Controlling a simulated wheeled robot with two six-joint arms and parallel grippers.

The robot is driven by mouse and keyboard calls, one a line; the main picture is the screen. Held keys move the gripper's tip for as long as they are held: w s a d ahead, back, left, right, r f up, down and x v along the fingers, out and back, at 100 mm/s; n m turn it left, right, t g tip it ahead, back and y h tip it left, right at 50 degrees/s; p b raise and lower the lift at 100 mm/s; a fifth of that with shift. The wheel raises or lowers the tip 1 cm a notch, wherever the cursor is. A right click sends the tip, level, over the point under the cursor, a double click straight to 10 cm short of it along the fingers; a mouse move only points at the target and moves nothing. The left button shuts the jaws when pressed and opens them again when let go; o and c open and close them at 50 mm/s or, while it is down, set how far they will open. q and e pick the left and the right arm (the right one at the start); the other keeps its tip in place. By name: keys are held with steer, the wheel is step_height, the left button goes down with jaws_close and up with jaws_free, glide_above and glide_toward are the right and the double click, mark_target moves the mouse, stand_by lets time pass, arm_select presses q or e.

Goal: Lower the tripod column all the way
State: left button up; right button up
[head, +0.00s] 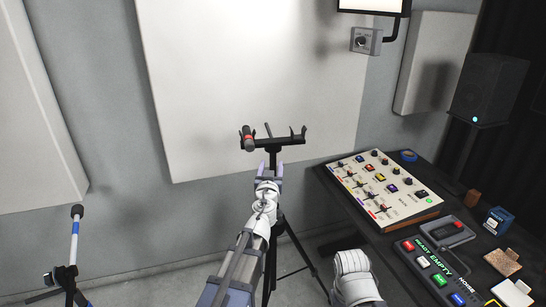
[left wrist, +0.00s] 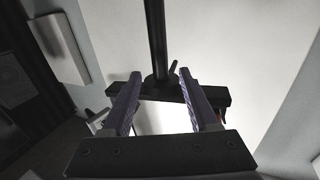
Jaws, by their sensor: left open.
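The black tripod (head: 272,225) stands on the floor before the wall panel, with a dark crossbar (head: 284,140) on top. My left gripper (head: 269,166) is open just below the crossbar, in front of the column, which it largely hides in the head view. In the left wrist view, the dark column (left wrist: 155,35) runs to the top edge, and a small lever (left wrist: 174,68) sits beside it near a dark bar. The open purple jaws (left wrist: 161,80) are spread there with nothing clearly gripped. Contact cannot be told. My right gripper does not show.
A desk at right holds a mixer panel (head: 380,187), a button console (head: 436,262) and small boxes. A microphone stand (head: 72,250) stands at lower left. A speaker (head: 490,88) is at right. My right arm crosses the bottom centre. Floor is clear left of the tripod.

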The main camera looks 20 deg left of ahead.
mark_target(273, 158)
arm_select(q)
steer(key=w, duration=0.3)
steer(key=w+a, duration=0.1)
steer(key=w, duration=0.2)
steer(key=shift+w+a, duration=0.2)
steer(key=shift+w, duration=0.2)
steer(key=shift+s, duration=0.1)
jaws_close()
stand_by(0.9)
